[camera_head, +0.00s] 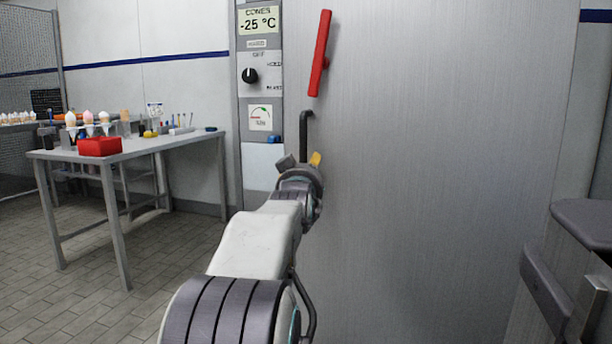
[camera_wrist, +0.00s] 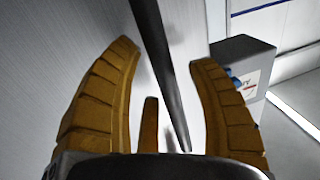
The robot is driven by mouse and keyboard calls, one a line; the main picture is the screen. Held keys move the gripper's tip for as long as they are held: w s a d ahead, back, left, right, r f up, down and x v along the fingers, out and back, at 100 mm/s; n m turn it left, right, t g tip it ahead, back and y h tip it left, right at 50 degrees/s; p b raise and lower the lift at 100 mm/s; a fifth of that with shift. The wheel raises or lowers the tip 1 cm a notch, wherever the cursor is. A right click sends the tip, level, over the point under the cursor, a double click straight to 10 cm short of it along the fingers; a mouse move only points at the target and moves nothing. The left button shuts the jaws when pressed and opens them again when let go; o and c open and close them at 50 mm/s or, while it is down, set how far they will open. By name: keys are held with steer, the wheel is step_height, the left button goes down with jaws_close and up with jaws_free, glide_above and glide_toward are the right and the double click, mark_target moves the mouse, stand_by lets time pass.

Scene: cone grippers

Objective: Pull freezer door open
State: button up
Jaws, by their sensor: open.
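The freezer door (camera_head: 430,170) is a large brushed grey metal panel that fills the middle and right of the head view. It looks shut, flush beside the control panel. A dark bar handle (camera_head: 306,122) stands off near its left edge; its lower part is hidden behind my gripper (camera_head: 302,160). In the wrist view my gripper (camera_wrist: 166,54) is open, with its yellow-brown ridged fingers spread. The dark handle bar (camera_wrist: 158,55) runs slantwise between the fingers, with gaps on both sides. I cannot tell whether it touches the palm.
A red lever (camera_head: 320,55) is on the door above the handle. The control panel (camera_head: 261,75) with a -25 °C display and a knob is left of the door. A table (camera_head: 150,148) with cones and a red box stands at left. Grey furniture (camera_head: 585,225) stands at right.

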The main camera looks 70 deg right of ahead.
steer(key=shift+c, duration=0.3)
jaws_close()
stand_by(0.4)
